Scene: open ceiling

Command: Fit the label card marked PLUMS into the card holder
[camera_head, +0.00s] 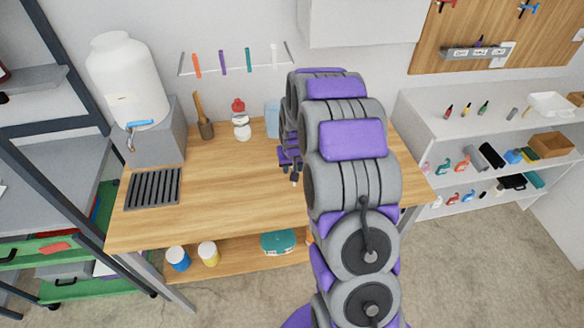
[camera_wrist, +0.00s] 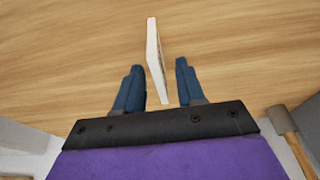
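In the wrist view, a thin white card-like piece (camera_wrist: 153,45) stands out from the wood surface, its narrow edge towards me. Faint dark marks show on its right face, but I cannot read them, so I cannot tell whether it says PLUMS. My gripper (camera_wrist: 159,66) is open, with its two blue fingers on either side of the piece. The left finger is very close to it; a gap shows on the right. In the head view my gripper (camera_head: 290,168) is over the right part of the wooden bench, partly hidden by my arm. I cannot make out the card holder.
The wooden bench (camera_head: 220,190) carries a black ribbed rack (camera_head: 152,188), a mortar with pestle (camera_head: 205,127) and a red-topped white bottle (camera_head: 240,122). A white dispenser (camera_head: 125,80) stands on a grey block at left. The bench's middle is clear. White shelves (camera_head: 445,130) stand right.

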